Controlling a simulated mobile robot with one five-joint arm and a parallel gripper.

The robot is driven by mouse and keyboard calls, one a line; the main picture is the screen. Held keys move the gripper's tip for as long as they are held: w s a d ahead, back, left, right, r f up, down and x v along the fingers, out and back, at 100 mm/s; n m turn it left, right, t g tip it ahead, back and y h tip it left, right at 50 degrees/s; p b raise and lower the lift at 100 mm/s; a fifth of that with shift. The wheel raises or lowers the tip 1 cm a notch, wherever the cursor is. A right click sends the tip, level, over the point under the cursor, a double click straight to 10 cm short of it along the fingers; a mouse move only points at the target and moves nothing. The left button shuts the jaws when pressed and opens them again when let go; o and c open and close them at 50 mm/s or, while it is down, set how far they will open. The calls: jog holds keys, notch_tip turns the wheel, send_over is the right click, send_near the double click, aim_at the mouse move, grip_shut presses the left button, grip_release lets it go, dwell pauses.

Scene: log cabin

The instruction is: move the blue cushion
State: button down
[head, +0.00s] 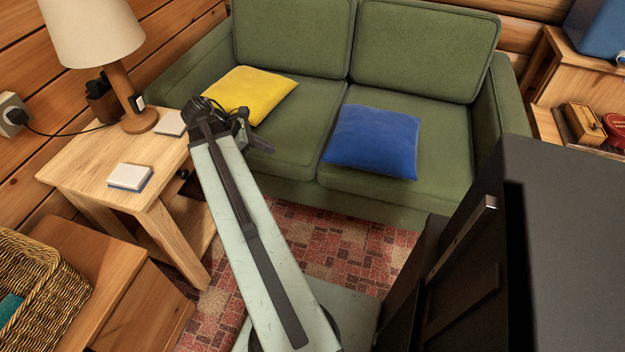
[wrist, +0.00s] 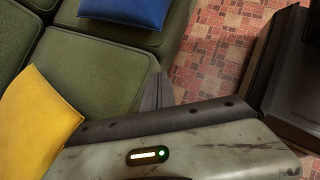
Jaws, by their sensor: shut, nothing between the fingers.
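The blue cushion (head: 374,141) lies on the right seat of the green sofa (head: 440,185), near the gap between the two seats. Its lower part also shows at the top edge of the wrist view (wrist: 125,10). My gripper (head: 262,144) is shut and empty. It is above the left seat, left of the blue cushion and apart from it. The gripper's fingers also show in the wrist view (wrist: 156,92). The yellow cushion (head: 250,93) lies on the left seat, just behind my gripper, and shows at the left in the wrist view (wrist: 35,120).
A wooden side table (head: 85,172) with a lamp (head: 95,32) and small pads stands left of the sofa. A wicker basket (head: 45,300) is at lower left. A tall dark block (head: 570,240) fills the right. Patterned red floor (head: 345,240) lies before the sofa.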

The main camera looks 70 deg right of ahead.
jog(key=s+d+f+b, duration=0.7)
jog(key=s+d+f, duration=0.1)
jog(key=s, duration=0.4)
jog(key=shift+d+f+n+g, duration=0.2)
jog(key=shift+d+n+g, duration=0.1)
jog(key=shift+d+g, duration=0.15)
jog(key=shift+w, duration=0.1)
